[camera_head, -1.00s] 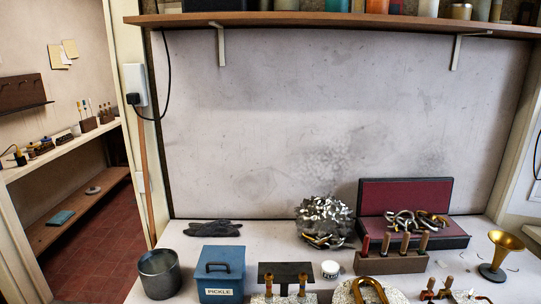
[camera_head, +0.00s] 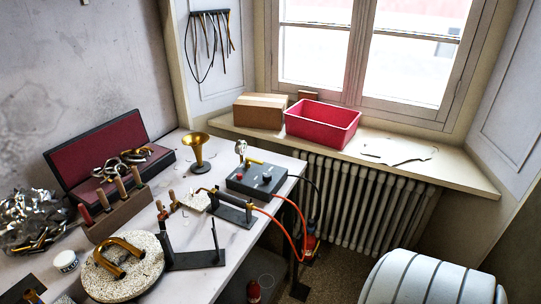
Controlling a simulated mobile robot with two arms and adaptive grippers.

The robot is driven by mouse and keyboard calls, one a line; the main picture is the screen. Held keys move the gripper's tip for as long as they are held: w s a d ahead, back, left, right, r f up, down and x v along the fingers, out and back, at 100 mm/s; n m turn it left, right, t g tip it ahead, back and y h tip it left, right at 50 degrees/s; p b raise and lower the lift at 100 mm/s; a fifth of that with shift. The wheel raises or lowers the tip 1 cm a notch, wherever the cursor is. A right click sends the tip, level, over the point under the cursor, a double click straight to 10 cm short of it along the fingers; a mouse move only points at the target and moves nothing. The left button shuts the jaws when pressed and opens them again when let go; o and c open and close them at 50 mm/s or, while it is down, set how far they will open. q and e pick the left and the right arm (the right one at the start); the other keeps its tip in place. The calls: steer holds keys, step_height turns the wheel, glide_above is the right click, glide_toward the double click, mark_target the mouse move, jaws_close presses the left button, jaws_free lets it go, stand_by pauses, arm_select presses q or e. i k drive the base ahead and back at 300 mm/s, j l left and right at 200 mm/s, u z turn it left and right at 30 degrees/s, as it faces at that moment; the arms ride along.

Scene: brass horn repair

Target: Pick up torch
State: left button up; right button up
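What looks like the torch (camera_head: 230,201) is a slim brass-coloured tool on a dark metal stand (camera_head: 236,215) at the right end of the workbench. An orange hose runs from it over the bench edge. A dark control box (camera_head: 256,180) with a round gauge and red and blue knobs sits just behind it. Neither of my grippers shows in the head view.
The bench (camera_head: 205,243) also holds a brass horn bell (camera_head: 196,149), a tool block (camera_head: 118,214), a round pale slab (camera_head: 122,274) and an open red-lined case (camera_head: 97,151). A pale ribbed rounded object (camera_head: 430,282) stands at lower right.

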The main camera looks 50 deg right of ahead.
mark_target(239, 203)
steer(key=z, duration=1.2)
steer(key=u, duration=2.5)
steer(key=z, duration=2.4)
steer(key=i+l, duration=0.15)
steer(key=l+u, duration=0.05)
steer(key=l, duration=0.05)
